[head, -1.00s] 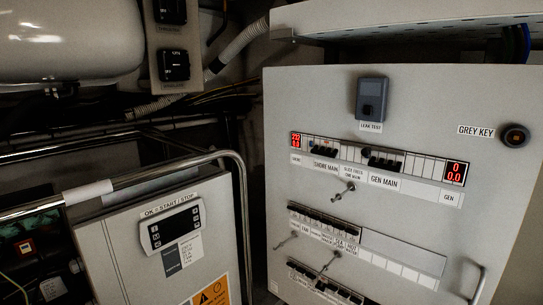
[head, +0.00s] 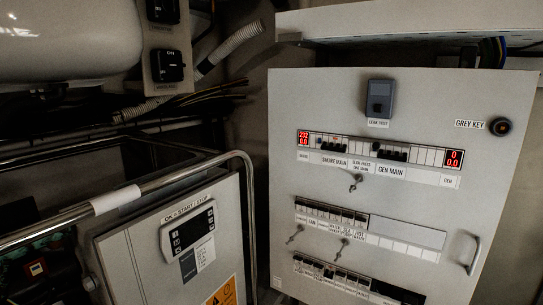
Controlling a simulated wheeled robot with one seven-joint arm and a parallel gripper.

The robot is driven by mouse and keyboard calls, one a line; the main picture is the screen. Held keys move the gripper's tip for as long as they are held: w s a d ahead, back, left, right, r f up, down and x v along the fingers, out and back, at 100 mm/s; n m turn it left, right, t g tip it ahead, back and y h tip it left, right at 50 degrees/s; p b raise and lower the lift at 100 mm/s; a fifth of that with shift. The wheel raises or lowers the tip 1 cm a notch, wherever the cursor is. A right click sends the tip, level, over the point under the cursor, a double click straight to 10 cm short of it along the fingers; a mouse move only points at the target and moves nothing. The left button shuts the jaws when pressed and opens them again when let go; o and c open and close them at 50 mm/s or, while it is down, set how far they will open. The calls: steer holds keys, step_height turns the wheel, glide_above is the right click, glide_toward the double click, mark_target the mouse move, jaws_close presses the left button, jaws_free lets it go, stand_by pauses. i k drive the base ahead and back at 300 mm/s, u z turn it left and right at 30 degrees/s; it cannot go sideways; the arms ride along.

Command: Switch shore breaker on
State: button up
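The shore breaker (head: 333,145), a group of dark toggles labelled SHORE MAIN, sits at the left of the top breaker row on the grey panel (head: 400,213). Its toggle positions are too small to tell. To its left a red display (head: 303,138) reads about 232 over 0.0. The gen breaker (head: 393,153), labelled GEN MAIN, is to its right. A slide interlock with a key-like knob (head: 356,182) sits below and between them. The right display (head: 454,159) reads 0 over 0.0. My gripper is not in view.
Two lower breaker rows (head: 333,216) and more knobs are below. A handle (head: 470,254) projects at the panel's right. A grey leak test box (head: 380,98) and a grey key switch (head: 500,127) are above. A metal rail (head: 150,180) and control box (head: 165,245) stand at left.

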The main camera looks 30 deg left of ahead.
mark_target(337, 148)
steer(key=u, duration=1.1)
steer(key=i, duration=1)
steer(key=u, duration=0.45)
steer(key=k, duration=1.2)
steer(key=z, duration=0.3)
